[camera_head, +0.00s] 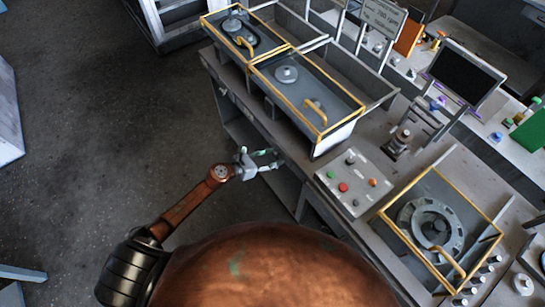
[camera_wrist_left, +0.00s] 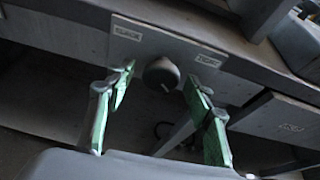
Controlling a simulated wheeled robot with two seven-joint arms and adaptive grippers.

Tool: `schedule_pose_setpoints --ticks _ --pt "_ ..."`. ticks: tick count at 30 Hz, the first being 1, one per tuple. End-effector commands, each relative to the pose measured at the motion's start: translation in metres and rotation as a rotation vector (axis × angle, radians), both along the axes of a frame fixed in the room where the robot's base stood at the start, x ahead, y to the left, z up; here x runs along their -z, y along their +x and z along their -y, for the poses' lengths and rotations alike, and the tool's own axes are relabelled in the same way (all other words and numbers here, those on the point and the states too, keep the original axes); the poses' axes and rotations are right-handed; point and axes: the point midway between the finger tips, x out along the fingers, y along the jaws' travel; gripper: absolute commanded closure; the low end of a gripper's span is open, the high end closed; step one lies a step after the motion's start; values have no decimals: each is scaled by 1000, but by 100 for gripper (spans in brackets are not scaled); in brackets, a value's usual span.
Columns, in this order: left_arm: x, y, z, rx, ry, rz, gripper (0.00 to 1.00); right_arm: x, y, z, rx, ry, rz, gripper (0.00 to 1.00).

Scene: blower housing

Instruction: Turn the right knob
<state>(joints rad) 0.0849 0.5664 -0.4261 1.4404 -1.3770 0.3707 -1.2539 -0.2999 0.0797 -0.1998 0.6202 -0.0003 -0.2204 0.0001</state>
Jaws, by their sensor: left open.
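A dark round knob (camera_wrist_left: 161,73) sits on a light plate (camera_wrist_left: 140,38) on the bench's front face in the left wrist view. Small printed labels are on the plate to either side of it. My left gripper (camera_head: 270,160) is open, with green-faced fingers, at the bench's front edge in the head view. In the left wrist view its fingertips (camera_wrist_left: 160,80) stand left and right of the knob, and I see no clear contact. The knob is not distinguishable in the head view. My right gripper is in neither view.
The bench (camera_head: 290,150) carries yellow-framed glass-lidded boxes (camera_head: 320,135) and a grey control box (camera_head: 330,180) with coloured buttons. A yellow-framed unit (camera_head: 395,225) with a round part stands at right. Open floor (camera_head: 100,110) lies left of the bench.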

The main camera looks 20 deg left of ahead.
Motion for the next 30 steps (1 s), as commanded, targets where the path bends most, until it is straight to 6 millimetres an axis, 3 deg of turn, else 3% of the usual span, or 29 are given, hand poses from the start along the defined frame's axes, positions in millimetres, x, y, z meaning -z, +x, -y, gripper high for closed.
schedule_pose_setpoints --ticks 2,21,30 --pt "0 0 0 0 0 0 52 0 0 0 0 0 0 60" --pt "0 0 0 0 -1 0 94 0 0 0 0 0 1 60" --pt "0 0 -1 0 -34 -25 94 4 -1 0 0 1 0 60"
